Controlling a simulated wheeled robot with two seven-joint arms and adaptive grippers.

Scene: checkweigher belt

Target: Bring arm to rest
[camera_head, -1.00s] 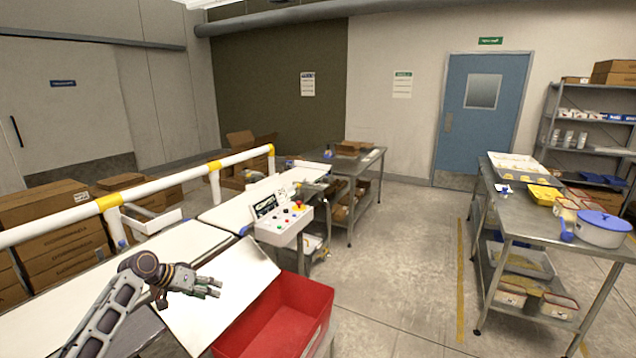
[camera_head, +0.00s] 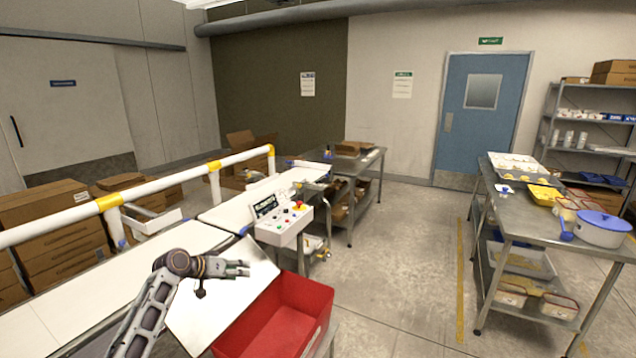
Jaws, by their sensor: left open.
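My left gripper (camera_head: 243,269) is in the head view at the lower left, with its arm coming up from the bottom edge. It is open and empty, and its fingers point right. It is above the white sloping plate (camera_head: 196,319) at the near end of the belt, left of and above the red bin (camera_head: 284,324). I cannot tell its exact height over the plate. My right gripper is not in view.
A control box (camera_head: 284,223) with coloured buttons stands beyond the red bin. A white and yellow rail (camera_head: 160,188) runs along the left of the belt. A steel table (camera_head: 540,217) with trays and a pot stands at the right. The floor between is clear.

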